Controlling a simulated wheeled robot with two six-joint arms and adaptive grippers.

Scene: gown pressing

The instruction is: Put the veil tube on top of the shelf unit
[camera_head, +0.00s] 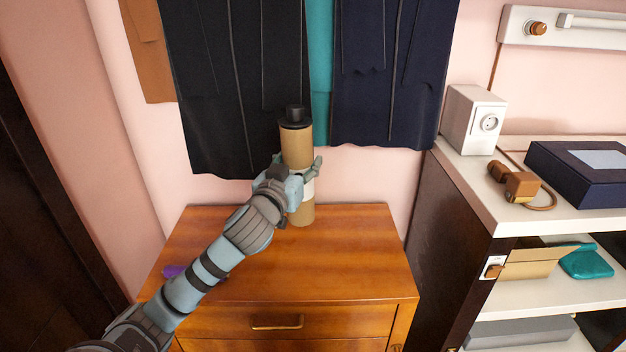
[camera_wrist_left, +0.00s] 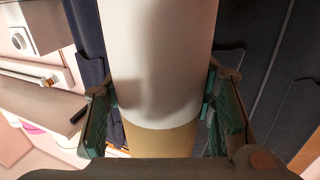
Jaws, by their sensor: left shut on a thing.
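The veil tube (camera_head: 296,148) is an upright tan cylinder with a black cap and a white band, over the back of the wooden cabinet. My left gripper (camera_head: 300,180) is shut around its middle at the white band. I cannot tell whether the tube's bottom touches the cabinet top. In the left wrist view the tube (camera_wrist_left: 160,70) fills the middle between the two fingers of my left gripper (camera_wrist_left: 160,108). The shelf unit (camera_head: 470,200) stands to the right with a white top. My right gripper is not in view.
The wooden cabinet (camera_head: 350,260) has a purple item (camera_head: 173,271) on its left side. Dark garments (camera_head: 385,80) hang behind the tube.

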